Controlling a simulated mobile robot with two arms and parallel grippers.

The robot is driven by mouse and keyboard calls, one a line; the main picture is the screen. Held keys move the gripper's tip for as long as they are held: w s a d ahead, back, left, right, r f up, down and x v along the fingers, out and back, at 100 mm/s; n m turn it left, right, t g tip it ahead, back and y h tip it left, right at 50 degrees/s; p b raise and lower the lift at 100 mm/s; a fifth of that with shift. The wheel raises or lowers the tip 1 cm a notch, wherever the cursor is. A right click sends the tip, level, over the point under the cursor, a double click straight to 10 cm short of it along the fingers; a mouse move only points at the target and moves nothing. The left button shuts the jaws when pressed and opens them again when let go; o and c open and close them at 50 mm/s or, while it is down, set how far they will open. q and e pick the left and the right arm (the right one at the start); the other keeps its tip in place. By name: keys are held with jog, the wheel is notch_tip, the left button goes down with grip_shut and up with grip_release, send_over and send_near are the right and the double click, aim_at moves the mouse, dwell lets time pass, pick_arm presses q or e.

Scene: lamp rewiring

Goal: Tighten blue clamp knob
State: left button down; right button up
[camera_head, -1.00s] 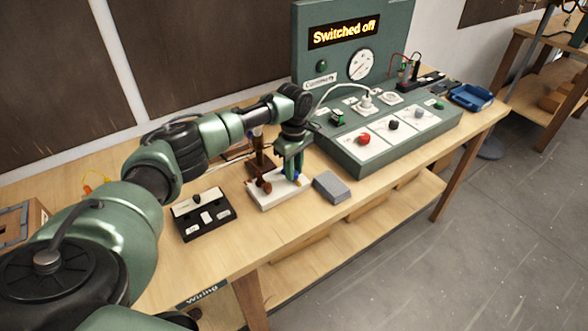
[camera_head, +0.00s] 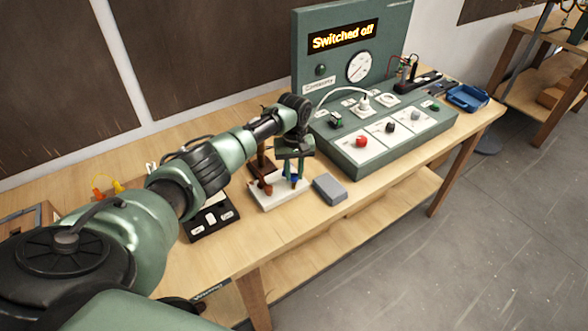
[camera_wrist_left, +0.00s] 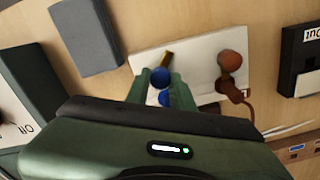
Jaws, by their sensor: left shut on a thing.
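The blue clamp knob (camera_wrist_left: 159,77) stands on a white base block (camera_wrist_left: 196,48), which also shows on the bench in the head view (camera_head: 268,204). My left gripper (camera_head: 293,178) points down at the block and is shut on the blue knob; its fingers show on both sides of the knob in the left wrist view (camera_wrist_left: 160,92). A brown knob (camera_wrist_left: 229,60) stands beside it on the same block, with a brown cable at its foot. A short brass-coloured piece sticks out near the blue knob. My right gripper is not in view.
A grey block (camera_head: 330,188) lies just right of the white base. A green console (camera_head: 385,140) with a "Switched off" display (camera_head: 343,37) stands behind to the right. A black switch box (camera_head: 212,220) is to the left. A blue tray (camera_head: 467,98) sits at the far right.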

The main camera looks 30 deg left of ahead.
pick_arm(q)
jog(key=m, duration=0.3)
jog(key=shift+m, duration=0.3)
jog(key=m, duration=0.3)
jog(key=shift+m+p, duration=0.3)
jog(key=shift+p, duration=0.1)
jog(key=m, duration=0.3)
jog(key=shift+m, duration=0.4)
jog(key=m, duration=0.3)
jog(key=shift+d+m, duration=0.1)
jog(key=shift+m, duration=0.2)
jog(key=m, duration=0.3)
jog(key=shift+m, duration=0.3)
jog(key=m, duration=0.3)
jog(key=shift+m+b, duration=0.3)
jog(key=shift+b, duration=0.05)
jog(key=m+b, duration=0.1)
jog(key=m, duration=0.5)
jog(key=shift+r, duration=0.1)
jog(key=shift+m, duration=0.4)
